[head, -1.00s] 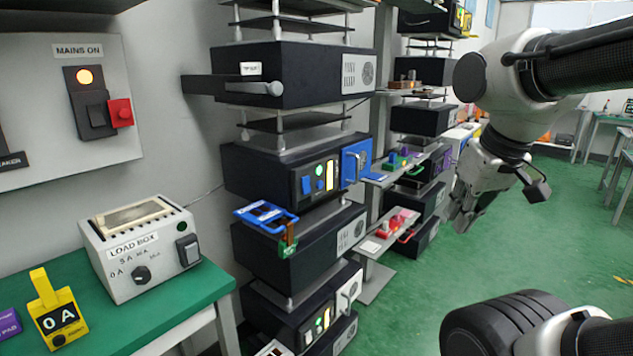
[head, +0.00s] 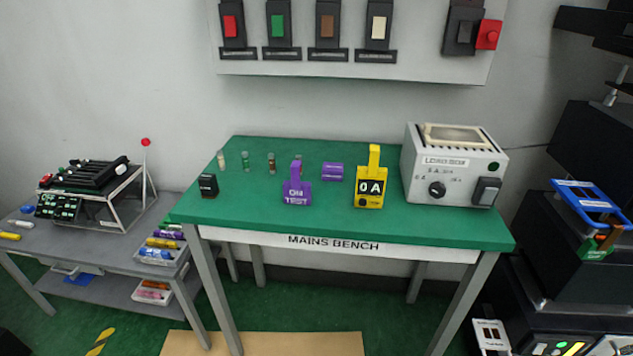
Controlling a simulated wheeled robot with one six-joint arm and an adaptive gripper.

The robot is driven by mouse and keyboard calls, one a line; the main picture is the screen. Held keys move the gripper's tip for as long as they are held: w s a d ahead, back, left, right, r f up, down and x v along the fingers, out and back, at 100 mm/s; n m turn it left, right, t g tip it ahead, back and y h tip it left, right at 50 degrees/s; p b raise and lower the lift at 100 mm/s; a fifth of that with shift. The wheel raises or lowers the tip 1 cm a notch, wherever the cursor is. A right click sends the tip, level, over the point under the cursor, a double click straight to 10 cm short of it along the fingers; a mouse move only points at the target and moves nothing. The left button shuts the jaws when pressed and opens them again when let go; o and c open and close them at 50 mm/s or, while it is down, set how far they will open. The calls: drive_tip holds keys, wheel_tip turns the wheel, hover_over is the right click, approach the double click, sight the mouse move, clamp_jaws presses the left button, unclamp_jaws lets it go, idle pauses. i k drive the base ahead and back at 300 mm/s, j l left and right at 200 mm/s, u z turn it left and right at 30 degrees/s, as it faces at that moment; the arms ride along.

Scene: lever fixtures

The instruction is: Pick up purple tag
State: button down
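A purple tag (head: 297,189) with white lettering that reads "ON TEST" stands upright on the green top of the mains bench (head: 250,219), left of the yellow 0 A meter (head: 370,184). A small purple block (head: 332,172) lies just behind it to the right. My gripper is out of the head view now, so its state and its distance from the tag are hidden.
A load box (head: 453,166) stands on the bench's right end. Several small cylinders and a black block (head: 208,185) are on its left. A grey side table (head: 80,250) is left; equipment racks are right. Brown mat (head: 290,343) lies in front.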

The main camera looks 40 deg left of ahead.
sight(295, 191)
drive_tip(key=u, duration=1.85)
drive_tip(key=z, duration=2.75)
drive_tip(key=u, duration=2.7)
